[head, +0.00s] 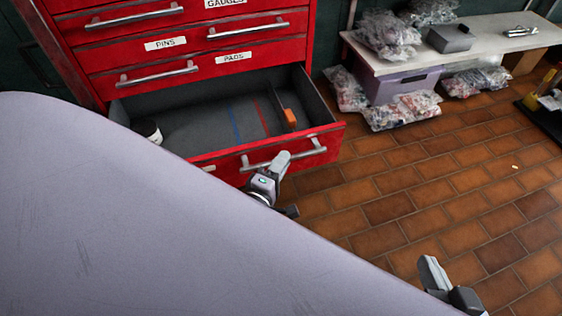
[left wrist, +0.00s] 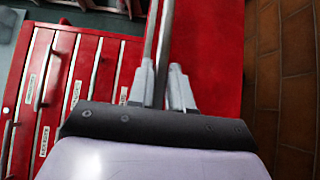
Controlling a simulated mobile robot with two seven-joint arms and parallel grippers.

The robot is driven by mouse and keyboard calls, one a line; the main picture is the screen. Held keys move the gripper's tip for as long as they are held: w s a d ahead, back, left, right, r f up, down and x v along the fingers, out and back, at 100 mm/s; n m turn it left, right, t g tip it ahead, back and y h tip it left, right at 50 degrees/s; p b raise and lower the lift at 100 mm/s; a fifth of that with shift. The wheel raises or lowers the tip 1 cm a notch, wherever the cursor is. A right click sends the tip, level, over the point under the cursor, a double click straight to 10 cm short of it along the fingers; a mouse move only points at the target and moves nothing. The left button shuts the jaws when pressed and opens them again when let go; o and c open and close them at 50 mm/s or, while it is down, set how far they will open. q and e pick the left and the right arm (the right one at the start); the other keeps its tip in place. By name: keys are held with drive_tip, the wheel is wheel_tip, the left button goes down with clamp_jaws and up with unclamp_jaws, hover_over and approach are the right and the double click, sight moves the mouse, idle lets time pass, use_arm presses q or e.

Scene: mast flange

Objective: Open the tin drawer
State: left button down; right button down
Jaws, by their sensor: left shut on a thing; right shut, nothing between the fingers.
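A red drawer (head: 315,150) at the bottom of the cabinet stands pulled out, its grey inside in view. Its label is mostly hidden, so I cannot read whether it says tin. My left gripper (head: 277,168) is shut on the drawer's metal handle (head: 312,147). In the left wrist view the handle bar (left wrist: 165,40) runs between the fingers of the left gripper (left wrist: 161,88). My right gripper (head: 440,278) is shut and empty, low at the right over the floor, apart from the drawer.
Closed drawers labelled PINS (head: 166,43) and PADS (head: 233,57) sit above. Inside the open drawer are an orange block (head: 290,118) and a partly hidden black and white item (head: 154,132). A white bench (head: 385,60) with bagged goods stands back right. Tiled floor (head: 400,180) is clear.

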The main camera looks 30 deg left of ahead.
use_arm(q)
drive_tip(key=shift+d, duration=0.1)
idle(0.3)
drive_tip(key=c, duration=1.1)
unclamp_jaws()
drive_tip(key=shift+r, duration=0.1)
